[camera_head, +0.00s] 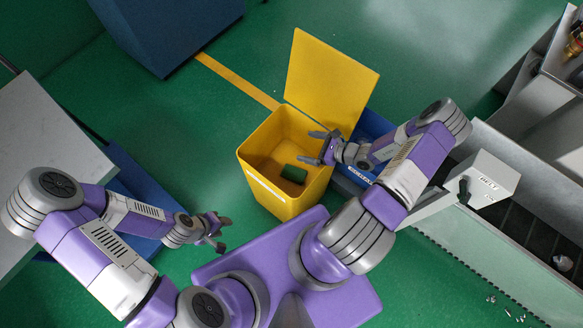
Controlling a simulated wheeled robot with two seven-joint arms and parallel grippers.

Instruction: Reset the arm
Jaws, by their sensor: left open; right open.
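My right gripper (321,148) reaches in from the right and is open above the right rim of a yellow bin (270,196). Nothing shows between its fingers. The bin's yellow lid (331,80) stands open at the back. A small dark green item (294,174) lies inside the bin, below the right gripper and apart from it. My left gripper (220,231) is open and empty, left of the bin and over the green floor.
A grey conveyor or work counter (500,255) runs along the right, with a light box (483,180) on it. A white table (40,150) stands at the left. A dark blue cabinet (170,30) is at the back left.

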